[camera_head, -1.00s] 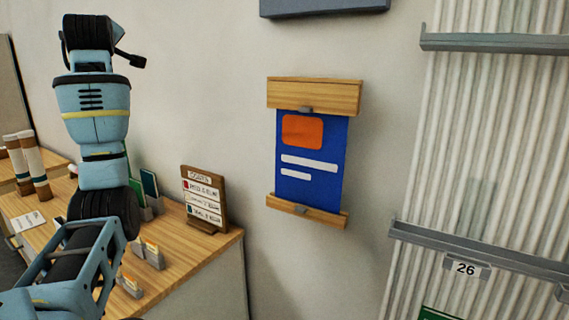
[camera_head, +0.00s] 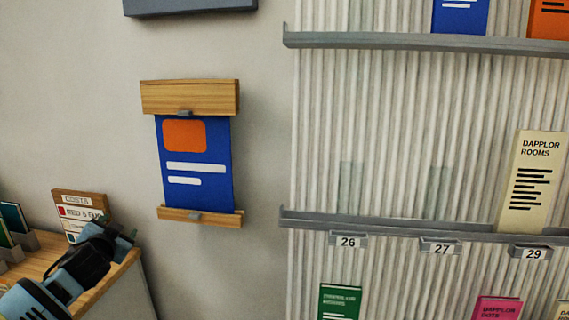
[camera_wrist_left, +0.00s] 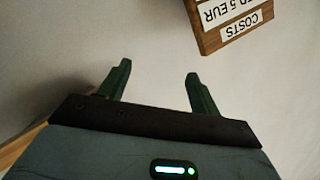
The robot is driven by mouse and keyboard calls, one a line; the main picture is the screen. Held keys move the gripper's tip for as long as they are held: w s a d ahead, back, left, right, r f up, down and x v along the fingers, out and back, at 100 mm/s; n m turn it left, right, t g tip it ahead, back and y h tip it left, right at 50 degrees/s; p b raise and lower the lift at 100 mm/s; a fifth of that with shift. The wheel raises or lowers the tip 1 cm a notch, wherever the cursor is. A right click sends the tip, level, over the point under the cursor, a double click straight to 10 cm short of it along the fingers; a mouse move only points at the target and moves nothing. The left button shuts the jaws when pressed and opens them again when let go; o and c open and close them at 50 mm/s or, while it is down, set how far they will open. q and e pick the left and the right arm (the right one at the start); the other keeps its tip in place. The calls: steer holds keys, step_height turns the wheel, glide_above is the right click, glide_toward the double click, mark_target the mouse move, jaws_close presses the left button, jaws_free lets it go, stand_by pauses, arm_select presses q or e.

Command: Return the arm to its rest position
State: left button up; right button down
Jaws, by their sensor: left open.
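My left arm comes in at the lower left of the head view. Its end (camera_head: 110,245) is in front of the wooden costs sign (camera_head: 78,203) and covers the sign's lower part. In the left wrist view my left gripper (camera_wrist_left: 158,70) is open, with its two green fingers apart and nothing between them. The costs sign also shows in the left wrist view (camera_wrist_left: 232,18), upside down at the top right, apart from the fingers. My right gripper is in neither view.
A wooden counter (camera_head: 110,282) is at the lower left. A blue poster (camera_head: 198,150) in a wooden holder hangs on the wall. To the right is a ribbed rack with grey ledges (camera_head: 390,225), a cream Dapplor Rooms brochure (camera_head: 533,180) and a green brochure (camera_head: 340,302).

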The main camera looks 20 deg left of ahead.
arm_select(q)
steer(key=s+d+f+m+h, duration=0.1)
steer(key=s+d+f+m, duration=0.1)
steer(key=f, duration=0.3)
steer(key=s+d+f+m+h, duration=0.1)
steer(key=s+d+f+h, duration=0.15)
steer(key=f, duration=0.35)
steer(key=s+d+f+m+g+h, duration=0.3)
steer(key=s+d+f, duration=0.4)
steer(key=s+f, duration=0.45)
steer(key=s+d+f+m+g+h, duration=0.35)
steer(key=s+d+f, duration=0.55)
steer(key=s, duration=0.4)
steer(key=s+d+f+n+t, duration=0.1)
steer(key=d+n, duration=0.3)
steer(key=d, duration=0.5)
steer(key=s+d+f+n+t, duration=0.1)
steer(key=d+f+n, duration=0.2)
steer(key=d, duration=0.6)
steer(key=shift+d+f+n, duration=0.15)
steer(key=shift+n, duration=0.8)
